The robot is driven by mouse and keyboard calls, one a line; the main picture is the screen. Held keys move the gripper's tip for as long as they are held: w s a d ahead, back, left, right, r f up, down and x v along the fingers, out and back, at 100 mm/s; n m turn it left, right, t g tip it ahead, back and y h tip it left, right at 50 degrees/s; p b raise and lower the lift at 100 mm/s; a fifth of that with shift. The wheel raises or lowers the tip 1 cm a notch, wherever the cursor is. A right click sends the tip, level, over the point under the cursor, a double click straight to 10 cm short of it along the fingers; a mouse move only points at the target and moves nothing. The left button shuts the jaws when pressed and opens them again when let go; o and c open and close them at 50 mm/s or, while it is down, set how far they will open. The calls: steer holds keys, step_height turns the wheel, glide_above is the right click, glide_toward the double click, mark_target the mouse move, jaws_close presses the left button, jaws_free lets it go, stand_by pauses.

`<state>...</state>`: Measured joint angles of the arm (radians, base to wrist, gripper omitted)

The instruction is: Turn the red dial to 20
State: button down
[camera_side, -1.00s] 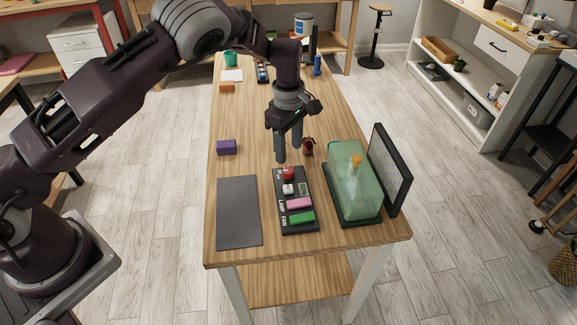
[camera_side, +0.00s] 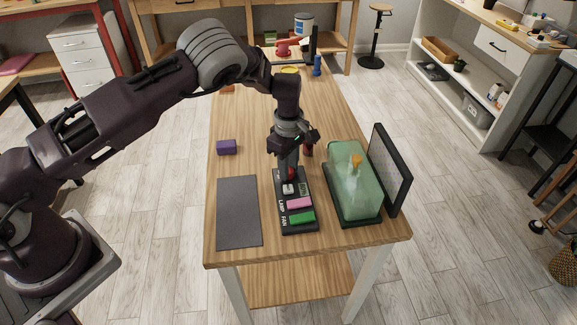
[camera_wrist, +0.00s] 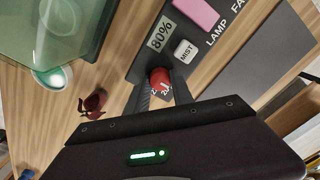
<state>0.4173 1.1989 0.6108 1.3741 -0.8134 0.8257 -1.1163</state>
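The red dial (camera_wrist: 160,80) is a round knob on the dark control panel (camera_side: 310,230). In the side view the dial (camera_side: 291,172) is partly covered by my gripper. My gripper (camera_wrist: 161,78) points down at the panel, one finger on each side of the dial. The fingertips look close against the dial, but whether they press on it is unclear. White digits beside the dial are partly hidden by the fingers, so its setting cannot be read. The display (camera_wrist: 161,33) on the panel reads 80%. A white MIST button (camera_wrist: 186,51) sits near the dial.
The panel also has a pink LAMP switch (camera_side: 299,203) and a green FAN switch (camera_side: 301,217). A green translucent terrarium (camera_side: 353,185) and a dark upright screen (camera_side: 391,170) stand right. A dark mat (camera_side: 238,212) lies left, a purple box (camera_side: 227,147) behind it. A small dark-red object (camera_wrist: 94,102) is close behind.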

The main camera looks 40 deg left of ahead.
steer(key=shift+m, duration=0.3)
steer(key=m, duration=0.3)
steer(key=shift+m, duration=2.1)
steer(key=c, duration=1.1)
jaws_free()
step_height(320, 180, up, 7)
steer(key=shift+r, duration=0.1)
